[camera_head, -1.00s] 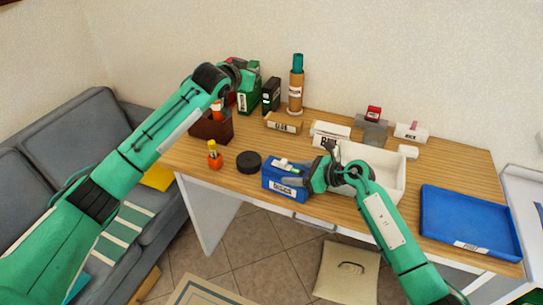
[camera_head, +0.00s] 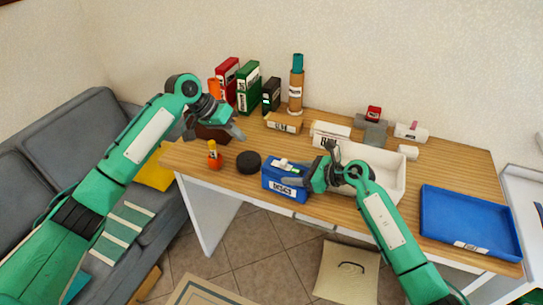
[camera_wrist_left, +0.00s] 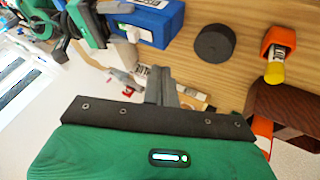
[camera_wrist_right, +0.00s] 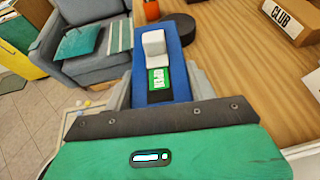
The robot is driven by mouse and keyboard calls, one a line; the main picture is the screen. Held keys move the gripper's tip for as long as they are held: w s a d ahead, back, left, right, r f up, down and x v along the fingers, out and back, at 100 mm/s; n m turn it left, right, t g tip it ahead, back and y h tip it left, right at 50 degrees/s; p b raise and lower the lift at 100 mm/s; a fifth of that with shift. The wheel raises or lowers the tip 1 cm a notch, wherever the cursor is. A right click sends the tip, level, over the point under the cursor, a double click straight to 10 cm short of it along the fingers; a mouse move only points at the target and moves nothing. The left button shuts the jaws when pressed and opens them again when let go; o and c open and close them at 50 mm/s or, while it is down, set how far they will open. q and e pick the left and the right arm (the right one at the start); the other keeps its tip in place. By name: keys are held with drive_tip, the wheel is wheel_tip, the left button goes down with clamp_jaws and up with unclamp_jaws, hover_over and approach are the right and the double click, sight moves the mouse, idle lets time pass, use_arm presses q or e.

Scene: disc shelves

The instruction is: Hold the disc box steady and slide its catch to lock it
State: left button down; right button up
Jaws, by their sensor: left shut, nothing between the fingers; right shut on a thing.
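The disc box is a blue box (camera_head: 281,190) with a white label, near the front edge of the desk. A white catch (camera_wrist_right: 154,42) and a green label (camera_wrist_right: 158,79) are on its top. My right gripper (camera_wrist_right: 162,88) is shut on the box, with one finger along each side. The box also shows at the top of the left wrist view (camera_wrist_left: 158,22). My left gripper (camera_head: 238,132) is shut and empty, in the air to the left of the box and apart from it. Its fingers (camera_wrist_left: 160,88) touch nothing there.
A black round puck (camera_head: 248,161) and an orange pot (camera_head: 215,162) stand left of the box. A white bin (camera_head: 388,165) is right behind my right gripper. A blue tray (camera_head: 470,222) lies at the right. Several upright cases and a tan bottle (camera_head: 296,90) stand at the back.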

sight(284, 162)
use_arm(q)
drive_tip(key=x, duration=0.9)
drive_tip(key=shift+f, duration=0.15)
drive_tip(key=d, duration=0.2)
drive_tip(key=s+d, duration=0.1)
drive_tip(key=shift+d+f, duration=0.1)
drive_tip(key=shift+f, duration=0.2)
drive_tip(key=shift+s+d, duration=0.15)
drive_tip(key=shift+d, duration=0.35)
drive_tip(key=shift+s+d, duration=0.3)
drive_tip(key=shift+d, duration=0.5)
drive_tip(key=shift+s+d, duration=0.35)
drive_tip(key=shift+d, duration=0.4)
drive_tip(key=shift+a, duration=0.15)
